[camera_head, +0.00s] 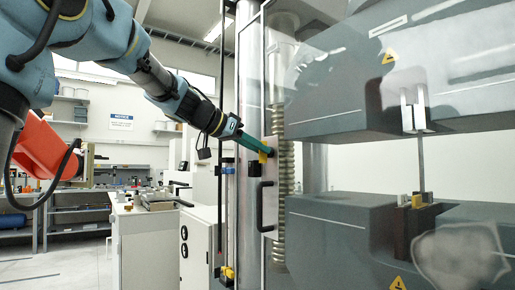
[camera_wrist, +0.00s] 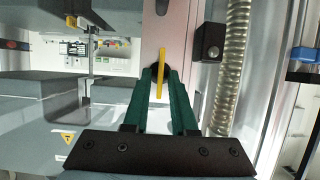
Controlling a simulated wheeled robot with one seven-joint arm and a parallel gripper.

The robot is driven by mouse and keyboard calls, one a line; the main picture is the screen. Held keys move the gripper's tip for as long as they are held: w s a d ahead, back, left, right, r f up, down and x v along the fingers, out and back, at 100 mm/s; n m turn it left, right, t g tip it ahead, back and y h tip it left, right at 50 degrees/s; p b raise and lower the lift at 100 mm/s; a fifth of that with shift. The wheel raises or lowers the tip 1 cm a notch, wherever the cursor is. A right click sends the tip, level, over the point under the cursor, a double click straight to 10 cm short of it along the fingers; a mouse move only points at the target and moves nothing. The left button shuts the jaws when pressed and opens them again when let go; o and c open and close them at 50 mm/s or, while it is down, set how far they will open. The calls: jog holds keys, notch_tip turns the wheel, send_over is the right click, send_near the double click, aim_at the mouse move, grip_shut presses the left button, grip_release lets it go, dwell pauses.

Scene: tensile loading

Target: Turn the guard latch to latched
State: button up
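The guard latch shows as a yellow bar (camera_head: 265,152) on the frame of the clear guard door, above a black door handle. In the wrist view the yellow latch bar (camera_wrist: 160,72) stands nearly upright in front of a dark round hub. My gripper (camera_head: 257,146) reaches the latch from the left with its green fingers. In the wrist view the fingers of my gripper (camera_wrist: 161,75) lie on either side of the bar. A narrow gap seems to show beside the bar, so the fingers look open around it. Finger contact is hard to make out.
The black door handle (camera_head: 265,206) sticks out below the latch. A black box (camera_wrist: 209,41) sits beside the latch on the frame. The testing machine's grey heads (camera_head: 335,222) and a clamped specimen (camera_head: 421,165) stand behind the guard. A white cabinet (camera_head: 198,245) is at lower left.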

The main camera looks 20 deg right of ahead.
grip_shut()
dwell(0.5)
jog(key=shift+w+a+f+n+g+h+b, duration=0.15)
jog(key=shift+n+g+h+b, duration=0.75)
jog(key=shift+n+b, duration=1)
jog(key=shift+w+d+f+n+g+h+b, duration=0.1)
jog(key=shift+w+f+n+g+h+b, duration=0.35)
jog(key=shift+n+g+b, duration=1.4)
jog(key=shift+w+a+f+n+g+h+b, duration=0.2)
jog(key=shift+n+h+b, duration=0.65)
jog(key=shift+n, duration=2.1)
jog(key=shift+s+d+r, duration=0.1)
jog(key=shift+s+r, duration=0.05)
jog(key=shift+r, duration=0.05)
jog(key=shift+o, duration=1.2)
grip_release()
